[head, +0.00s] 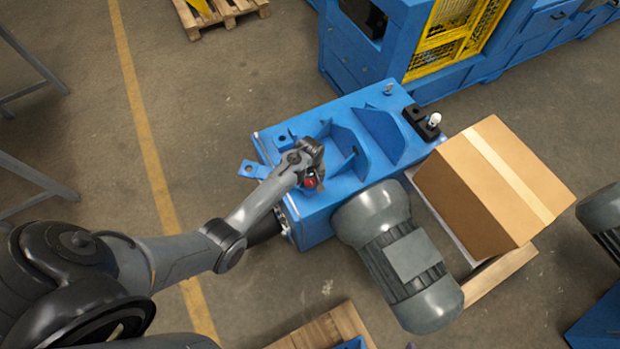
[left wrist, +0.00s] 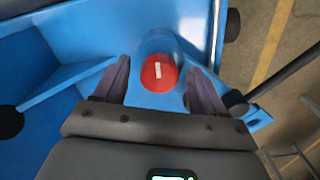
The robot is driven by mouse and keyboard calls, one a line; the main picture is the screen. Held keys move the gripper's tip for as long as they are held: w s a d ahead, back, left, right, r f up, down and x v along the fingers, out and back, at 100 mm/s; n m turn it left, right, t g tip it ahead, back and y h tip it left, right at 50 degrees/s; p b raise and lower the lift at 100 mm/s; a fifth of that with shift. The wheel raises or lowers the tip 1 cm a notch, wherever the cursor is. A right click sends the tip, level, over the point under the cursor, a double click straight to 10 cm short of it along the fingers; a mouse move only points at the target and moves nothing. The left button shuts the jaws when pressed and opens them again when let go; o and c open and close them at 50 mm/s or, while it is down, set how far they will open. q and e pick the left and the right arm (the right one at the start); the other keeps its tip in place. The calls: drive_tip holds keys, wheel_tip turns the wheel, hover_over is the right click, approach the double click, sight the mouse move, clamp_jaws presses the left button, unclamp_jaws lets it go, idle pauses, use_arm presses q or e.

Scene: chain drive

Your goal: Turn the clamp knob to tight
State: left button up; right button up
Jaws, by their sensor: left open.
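The clamp knob is a round red knob with a white bar mark; it shows in the left wrist view (left wrist: 158,73) on a blue mount. In the head view a small red patch of it (head: 310,182) shows beside my left gripper (head: 312,172), on the blue machine (head: 330,210). In the left wrist view the two fingers of my left gripper (left wrist: 157,85) stand apart, one on each side of the knob, with gaps between. The white bar points nearly straight along the view, slightly tilted. My right gripper is not in view.
A grey motor (head: 400,255) sits at the machine's front. A cardboard box (head: 490,190) stands on a pallet at right. Blue upright plates (head: 380,135) rise behind the gripper. A black block with a white-topped pin (head: 423,122) sits at the machine's far right corner. Open floor lies left.

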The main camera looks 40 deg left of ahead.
use_arm(q)
drive_tip(key=shift+c, duration=0.2)
drive_tip(key=c, duration=1)
